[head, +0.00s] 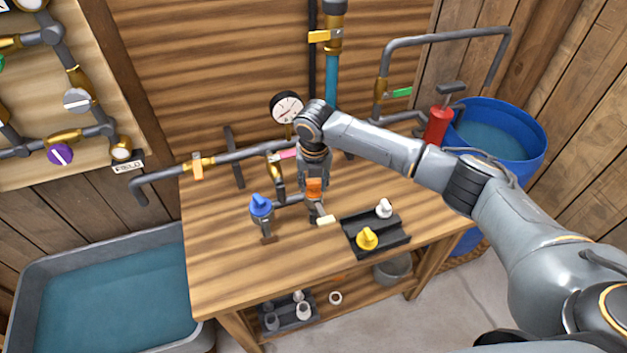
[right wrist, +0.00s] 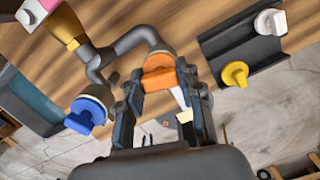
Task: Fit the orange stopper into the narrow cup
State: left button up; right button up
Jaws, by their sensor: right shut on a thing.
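My right gripper (head: 313,186) points down over the table and is shut on the orange stopper (head: 314,188). In the right wrist view the stopper (right wrist: 158,72) sits between the two fingertips (right wrist: 160,80), in front of the end of a grey branching pipe (right wrist: 128,42). The narrow cup is mostly hidden behind the gripper and stopper, at the pipe's right branch. I cannot tell whether the stopper is touching it or inside it. A blue stopper (head: 261,205) sits on the left branch; it also shows in the right wrist view (right wrist: 87,112). My left gripper is out of view.
A dark tray (head: 378,246) holds a yellow stopper (head: 367,238) and a white stopper (head: 384,208). A cream handle (head: 327,220) is just below the gripper. A gauge (head: 287,107) and pipes stand behind. The table's left front (head: 220,285) is clear.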

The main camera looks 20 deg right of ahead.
jog(key=o, duration=1.2)
jog(key=r, duration=0.4)
jog(key=s+r, duration=0.1)
jog(key=r, duration=0.7)
jog(key=shift+s+a, duration=0.15)
jog(key=shift+s, duration=0.1)
